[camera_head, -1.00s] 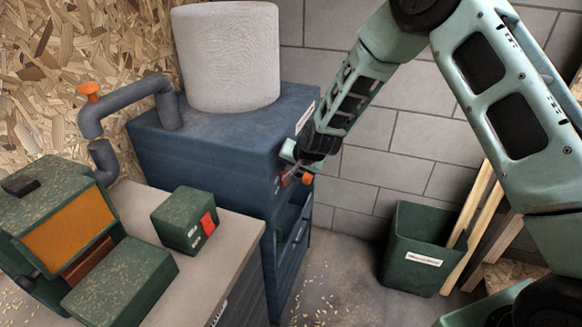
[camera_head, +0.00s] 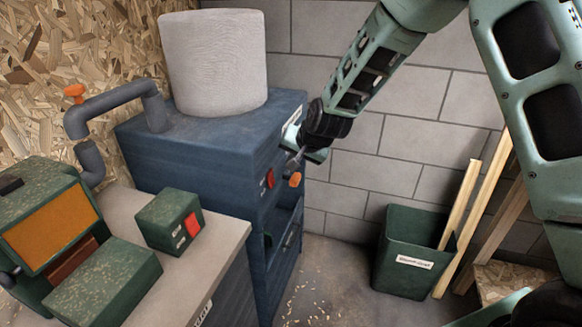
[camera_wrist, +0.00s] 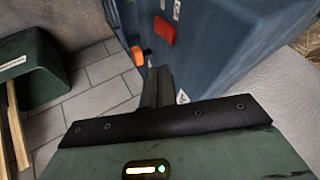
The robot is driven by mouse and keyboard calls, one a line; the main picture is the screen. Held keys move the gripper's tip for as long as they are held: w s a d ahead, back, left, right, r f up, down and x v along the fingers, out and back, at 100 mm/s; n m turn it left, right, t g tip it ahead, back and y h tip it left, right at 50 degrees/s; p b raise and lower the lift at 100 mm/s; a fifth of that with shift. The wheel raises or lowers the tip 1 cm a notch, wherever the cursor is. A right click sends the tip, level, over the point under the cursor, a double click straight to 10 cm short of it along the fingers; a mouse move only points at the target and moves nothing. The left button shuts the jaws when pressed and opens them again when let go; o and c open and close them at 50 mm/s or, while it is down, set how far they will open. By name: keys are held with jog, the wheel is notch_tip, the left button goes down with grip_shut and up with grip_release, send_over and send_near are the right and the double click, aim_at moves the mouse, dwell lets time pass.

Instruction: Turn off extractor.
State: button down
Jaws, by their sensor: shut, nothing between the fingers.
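The extractor is a blue cabinet (camera_head: 190,165) with a pale drum (camera_head: 215,62) on top. Its front face carries a red switch (camera_head: 270,178) and an orange knob (camera_head: 295,180) to the right of it. In the wrist view the red switch (camera_wrist: 163,31) and the orange knob (camera_wrist: 138,55) both lie beyond my fingertips. My gripper (camera_head: 298,157) is shut and empty, just above the knob and up and right of the switch. In the wrist view my gripper (camera_wrist: 158,72) looks apart from the switch. Whether the switch is pressed cannot be told.
A green box with a red switch (camera_head: 168,221) stands on the bench (camera_head: 225,245) at left, near a green machine (camera_head: 50,215). A grey pipe (camera_head: 115,97) with an orange handle joins the cabinet. A green bin (camera_head: 408,250) and planks stand at right. Floor between is mostly clear.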

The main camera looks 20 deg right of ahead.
jog(key=v, duration=0.3)
jog(key=shift+w+a+r, duration=0.1)
jog(key=shift+a+r, duration=0.1)
jog(key=shift+a, duration=0.05)
jog(key=s+a+r+n+g, duration=0.1)
jog(key=s+a+n+g, duration=0.15)
jog(key=s, duration=0.45)
jog(key=s+a+r+n+g+y, duration=0.1)
jog(key=s+a+r+n, duration=0.2)
jog(key=s, duration=0.4)
jog(key=s+a+n+g, duration=0.15)
jog(key=s+a, duration=0.25)
jog(key=s, duration=0.4)
jog(key=s+d+n+g+h, duration=0.1)
jog(key=s+n, duration=0.2)
jog(key=s, duration=0.5)
jog(key=s+d+n+g+h, duration=0.1)
jog(key=s+d+n, duration=0.1)
jog(key=s, duration=0.6)
jog(key=shift+s+d+r+n+g, duration=0.2)
jog(key=shift+d+r+n+g, duration=0.1)
jog(key=shift+n, duration=0.3)
